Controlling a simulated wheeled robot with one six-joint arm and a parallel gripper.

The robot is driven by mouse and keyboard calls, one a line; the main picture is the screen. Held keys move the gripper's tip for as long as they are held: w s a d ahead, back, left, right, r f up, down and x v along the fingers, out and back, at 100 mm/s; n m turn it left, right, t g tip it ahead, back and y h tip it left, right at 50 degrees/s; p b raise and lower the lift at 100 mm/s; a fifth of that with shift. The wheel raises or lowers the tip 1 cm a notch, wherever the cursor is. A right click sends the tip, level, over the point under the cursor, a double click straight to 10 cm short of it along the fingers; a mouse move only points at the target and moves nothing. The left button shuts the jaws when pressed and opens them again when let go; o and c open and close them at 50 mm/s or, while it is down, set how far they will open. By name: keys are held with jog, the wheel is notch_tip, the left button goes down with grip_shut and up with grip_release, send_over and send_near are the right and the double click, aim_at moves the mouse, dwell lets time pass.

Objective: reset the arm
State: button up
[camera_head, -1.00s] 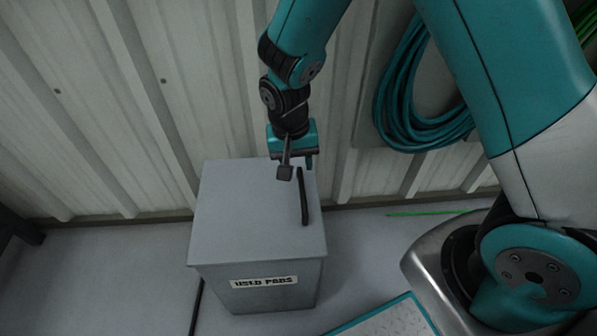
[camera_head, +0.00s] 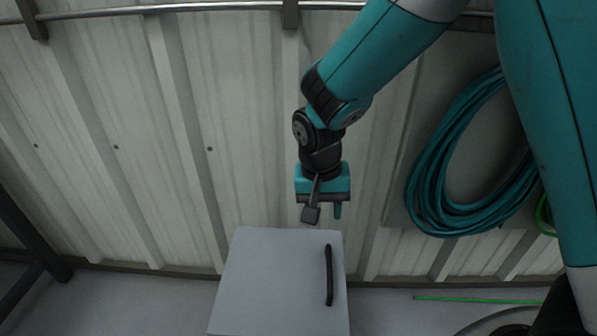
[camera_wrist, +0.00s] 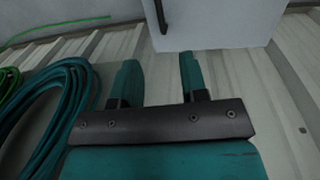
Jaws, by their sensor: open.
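My gripper (camera_head: 323,211) hangs from my teal arm above the back edge of a grey lidded bin (camera_head: 270,270), near its right side. In the wrist view my gripper (camera_wrist: 158,70) shows its two teal fingers apart with nothing between them. The bin (camera_wrist: 215,25) is beyond the fingertips at the top of that view. A black handle (camera_head: 329,275) lies along the right side of the bin's lid. The gripper appears clear of the bin.
A corrugated wall (camera_head: 180,130) stands close behind the gripper. A coiled teal hose (camera_head: 425,190) hangs on the wall to the right. A metal rail (camera_head: 180,9) runs along the top. A dark frame (camera_head: 25,225) stands at the left. A green rod (camera_head: 470,299) lies on the floor.

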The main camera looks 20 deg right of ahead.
jog(key=s+a+r+n+y, duration=0.2)
jog(key=s+r+n+y, duration=0.3)
jog(key=s+r+n, duration=0.95)
jog(key=s+r+m+p, duration=0.2)
jog(key=r+p, duration=1)
jog(key=s+r+m+p, duration=0.2)
jog(key=r+p, duration=0.9)
jog(key=r, duration=0.1)
jog(key=shift+s+r+p, duration=0.2)
jog(key=shift+r+p, duration=0.05)
jog(key=shift+p, duration=0.1)
